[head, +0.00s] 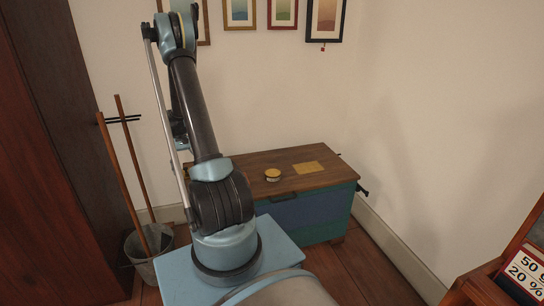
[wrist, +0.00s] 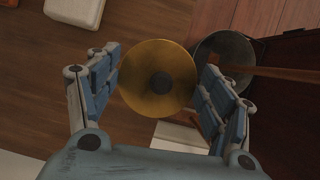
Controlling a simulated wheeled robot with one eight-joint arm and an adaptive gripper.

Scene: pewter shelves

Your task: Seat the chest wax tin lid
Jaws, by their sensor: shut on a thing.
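My gripper (wrist: 160,80) is shut on a round gold lid (wrist: 150,95) with a dark centre spot, held between its two blue-grey fingers. The lid's face is toward the wrist camera, with floorboards far below it. In the head view, a small round tin (head: 272,175) with a yellowish top stands upright on the wooden top of the chest (head: 240,167). The lid in my gripper is not on the tin.
A flat tan rectangle (head: 309,168) lies beside the tin on the chest. A metal bucket (head: 150,243) with long wooden handles stands left of my arm and also shows in the wrist view (wrist: 232,50). A dark cabinet (head: 55,150) is at left; a price sign (head: 524,275) is at lower right.

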